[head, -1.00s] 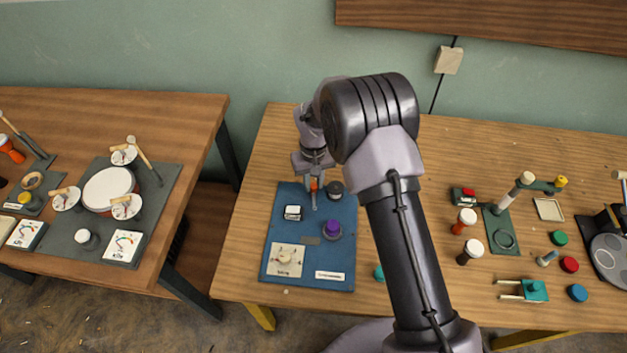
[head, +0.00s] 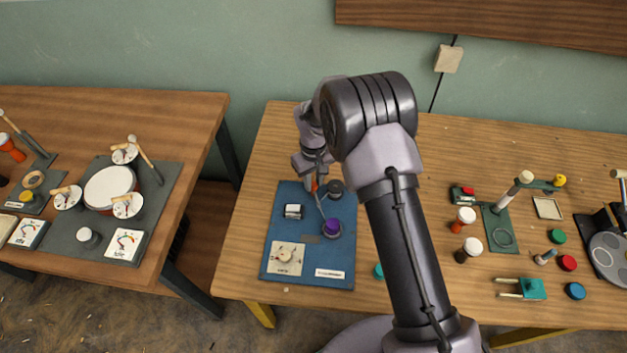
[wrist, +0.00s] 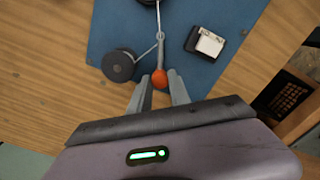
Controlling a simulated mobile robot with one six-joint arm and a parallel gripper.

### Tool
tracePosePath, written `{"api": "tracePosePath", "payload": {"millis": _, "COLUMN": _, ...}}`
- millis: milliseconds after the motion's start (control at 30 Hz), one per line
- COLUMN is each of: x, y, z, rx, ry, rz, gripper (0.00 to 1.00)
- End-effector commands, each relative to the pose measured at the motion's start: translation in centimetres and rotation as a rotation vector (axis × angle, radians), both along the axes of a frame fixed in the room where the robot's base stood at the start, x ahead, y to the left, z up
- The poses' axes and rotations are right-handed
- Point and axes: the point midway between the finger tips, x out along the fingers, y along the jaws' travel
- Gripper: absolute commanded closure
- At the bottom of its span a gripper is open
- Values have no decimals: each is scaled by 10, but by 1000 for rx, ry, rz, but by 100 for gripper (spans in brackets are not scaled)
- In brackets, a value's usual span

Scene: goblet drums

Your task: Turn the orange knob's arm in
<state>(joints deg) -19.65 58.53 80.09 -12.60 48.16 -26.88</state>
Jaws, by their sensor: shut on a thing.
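The orange knob (wrist: 159,79) sits between the fingertips of my gripper (wrist: 159,85) in the wrist view, and the gripper is shut on it. In the head view the knob is a small orange spot (head: 314,187) just below my gripper (head: 315,179). A thin grey arm (wrist: 160,52) runs from the knob to a small ring, with a thin link slanting from there toward a black round post (wrist: 118,66). In the head view the grey arm (head: 320,206) slants down right toward the purple knob (head: 335,228). The knob's underside is hidden.
The blue board (head: 284,235) also carries a white-topped block (head: 293,211), a dial card (head: 286,258) and a white label (head: 329,273). Dark round posts stand close beside the gripper. My arm covers the table right of the board.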

Motion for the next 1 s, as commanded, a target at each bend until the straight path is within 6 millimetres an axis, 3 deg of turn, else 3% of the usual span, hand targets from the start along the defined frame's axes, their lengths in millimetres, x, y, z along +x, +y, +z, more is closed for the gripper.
{"api": "tracePosePath", "payload": {"millis": 33, "x": 1, "y": 0, "z": 1, "rx": 0, "ry": -1, "rz": 1, "gripper": 73}}
{"api": "tracePosePath", "payload": {"millis": 133, "x": 0, "y": 0, "z": 0, "rx": 0, "ry": -1, "rz": 0, "gripper": 55}}
{"api": "tracePosePath", "payload": {"millis": 467, "x": 0, "y": 0, "z": 4, "rx": 1, "ry": -1, "rz": 0, "gripper": 55}}
{"api": "tracePosePath", "payload": {"millis": 567, "x": 1, "y": 0, "z": 22, "rx": 1, "ry": -2, "rz": 0, "gripper": 55}}
{"api": "tracePosePath", "payload": {"millis": 800, "x": 1, "y": 0, "z": 105, "rx": 1, "ry": -4, "rz": 0, "gripper": 55}}
{"api": "tracePosePath", "payload": {"millis": 1000, "x": 0, "y": 0, "z": 156, "rx": 0, "ry": -2, "rz": 0, "gripper": 55}}
